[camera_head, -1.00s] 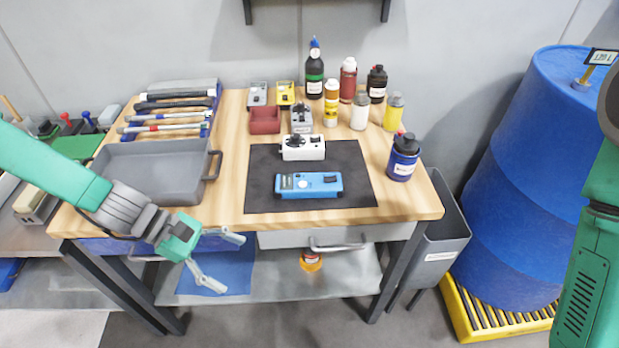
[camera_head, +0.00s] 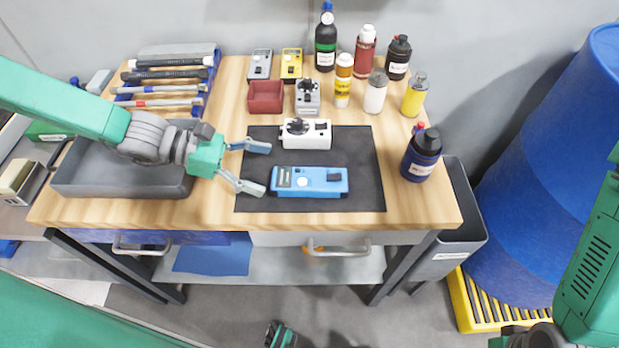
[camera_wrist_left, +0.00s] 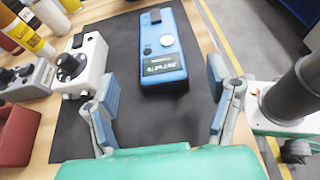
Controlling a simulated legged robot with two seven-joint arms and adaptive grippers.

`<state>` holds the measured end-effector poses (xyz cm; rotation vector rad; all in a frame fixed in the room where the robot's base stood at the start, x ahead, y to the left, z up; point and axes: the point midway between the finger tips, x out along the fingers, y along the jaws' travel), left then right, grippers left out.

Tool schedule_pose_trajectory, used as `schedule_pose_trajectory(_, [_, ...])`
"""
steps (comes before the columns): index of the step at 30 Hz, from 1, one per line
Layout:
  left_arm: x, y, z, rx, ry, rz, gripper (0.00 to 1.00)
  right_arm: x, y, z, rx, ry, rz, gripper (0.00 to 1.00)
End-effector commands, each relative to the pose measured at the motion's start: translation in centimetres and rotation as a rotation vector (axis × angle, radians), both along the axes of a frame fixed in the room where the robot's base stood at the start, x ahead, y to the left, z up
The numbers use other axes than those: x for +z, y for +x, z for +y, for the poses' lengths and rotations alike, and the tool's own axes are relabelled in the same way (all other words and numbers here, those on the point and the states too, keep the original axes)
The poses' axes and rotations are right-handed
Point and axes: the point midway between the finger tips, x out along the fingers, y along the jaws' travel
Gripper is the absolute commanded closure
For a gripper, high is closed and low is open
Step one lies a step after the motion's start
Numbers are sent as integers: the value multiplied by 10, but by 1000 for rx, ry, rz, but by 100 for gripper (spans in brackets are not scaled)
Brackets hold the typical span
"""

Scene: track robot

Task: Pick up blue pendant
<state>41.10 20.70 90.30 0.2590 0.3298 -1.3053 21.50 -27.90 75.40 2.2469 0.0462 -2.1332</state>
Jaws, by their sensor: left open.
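The blue pendant (camera_head: 322,181) lies flat on a dark mat (camera_head: 360,160) on the wooden table. It has a small display and buttons on its face. My left gripper (camera_head: 266,168) is open and empty just left of the pendant, its fingers spread toward the pendant's left end. In the left wrist view the pendant (camera_wrist_left: 163,45) lies ahead of the gripper (camera_wrist_left: 162,80), roughly between the two fingers and apart from them.
A white device (camera_head: 306,141) lies just behind the pendant. A grey tray (camera_head: 120,188) sits at left under my left arm. A dark blue bottle (camera_head: 421,158) stands right of the mat, with several bottles behind. The mat's front strip is clear.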

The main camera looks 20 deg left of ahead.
Motion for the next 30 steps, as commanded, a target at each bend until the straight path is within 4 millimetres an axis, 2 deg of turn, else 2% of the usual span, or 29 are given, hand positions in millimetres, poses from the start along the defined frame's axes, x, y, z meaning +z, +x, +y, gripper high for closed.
schedule_pose_trajectory(1, [-7, 1, -11, -3, -1, 5, 26, -4, 0, 0, 0, 0, 0, 100])
schedule_pose_trajectory(4, [-13, 6, -25, -4, -1, 4, 26, -6, 0, 0, 0, 0, 0, 100])
schedule_pose_trajectory(11, [-17, 10, -39, -1, -1, 1, 26, -7, 0, 0, 0, 0, -1, 100])
schedule_pose_trajectory(21, [-34, 21, -79, -1, -1, 3, 26, -9, 0, 0, 0, 0, -1, 100])
schedule_pose_trajectory(29, [-35, 22, -83, -1, 0, 0, 26, -9, 0, 0, 0, 0, -1, 100])
schedule_pose_trajectory(30, [-34, 22, -82, -1, 0, 0, 29, -9, 0, 0, 0, 0, -1, 100])
